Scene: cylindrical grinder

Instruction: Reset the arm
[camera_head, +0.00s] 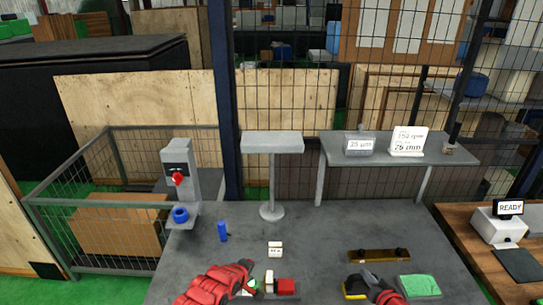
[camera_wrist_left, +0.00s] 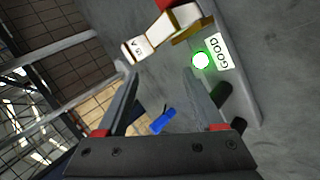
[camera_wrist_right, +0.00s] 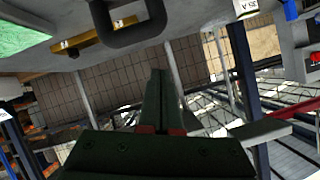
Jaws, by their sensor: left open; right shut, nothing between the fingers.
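My left gripper (camera_wrist_left: 165,75) is open and empty in the left wrist view, above the grey table (camera_head: 320,225). Its red-covered arm shows at the bottom of the head view. Near its fingers are a green lamp (camera_wrist_left: 201,60) beside a "GOOD" label, a white labelled block (camera_wrist_left: 137,48) and a blue cylinder (camera_wrist_left: 163,121). The blue cylinder also stands on the table in the head view (camera_head: 222,231). My right gripper (camera_wrist_right: 160,75) is shut and empty in the right wrist view. A dark U-shaped frame (camera_wrist_right: 162,20) shows past its fingertips; I cannot tell their distance apart.
A brown bar (camera_head: 379,255) and green pad (camera_head: 419,285) lie at the table's right. A red block (camera_head: 286,286) lies at front centre. A grey machine (camera_head: 180,160) with a blue ring (camera_head: 180,215) stands left. A grey pedestal (camera_head: 272,143) stands behind. The table's middle is mostly clear.

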